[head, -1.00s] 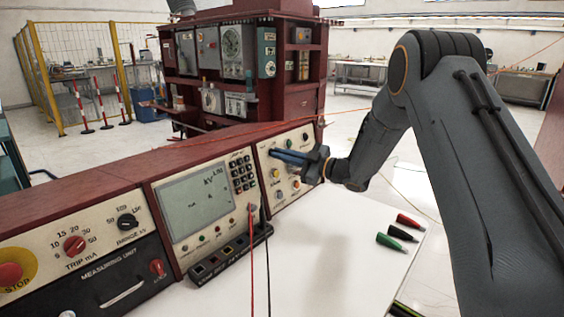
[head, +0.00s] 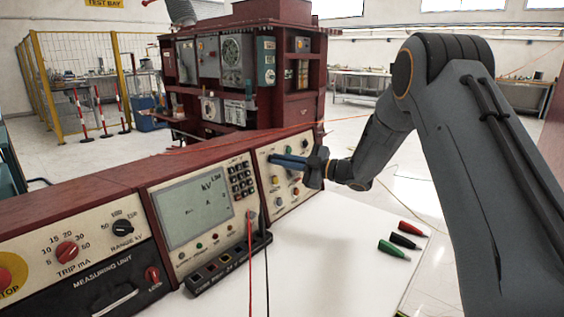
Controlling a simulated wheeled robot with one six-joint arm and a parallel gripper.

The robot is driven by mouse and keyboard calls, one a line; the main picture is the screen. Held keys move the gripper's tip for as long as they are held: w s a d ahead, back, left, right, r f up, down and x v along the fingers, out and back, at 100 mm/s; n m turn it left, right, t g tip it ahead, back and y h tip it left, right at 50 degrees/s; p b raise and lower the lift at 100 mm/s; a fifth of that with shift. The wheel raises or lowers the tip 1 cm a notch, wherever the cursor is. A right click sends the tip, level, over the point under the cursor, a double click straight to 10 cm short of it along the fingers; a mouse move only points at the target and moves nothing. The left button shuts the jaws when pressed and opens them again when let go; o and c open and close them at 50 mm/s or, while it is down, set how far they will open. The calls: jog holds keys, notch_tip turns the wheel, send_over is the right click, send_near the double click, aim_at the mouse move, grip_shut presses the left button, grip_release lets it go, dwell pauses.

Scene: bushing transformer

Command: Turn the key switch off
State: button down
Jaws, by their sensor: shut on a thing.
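The right control panel (head: 289,201) of the red-brown console has several knobs and buttons on a cream face. My gripper (head: 273,158) reaches in from the right, with its blue fingers against the upper left part of this panel. The fingers are closed on a small control there, apparently the key switch. The key itself is hidden by the fingers, so its angle cannot be read.
Left of it is a display with a keypad (head: 242,178), then a trip and range panel (head: 67,252). Red and black leads run from a socket strip (head: 228,263). Red, black and green probes (head: 406,240) lie on the white worktop (head: 335,262).

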jog(key=c, duration=1.9)
grip_release()
jog(key=shift+s+a, duration=0.1)
jog(key=shift+c, duration=0.2)
jog(key=v, duration=0.8)
jog(key=shift+b, duration=0.45)
jog(key=shift+r, duration=0.1)
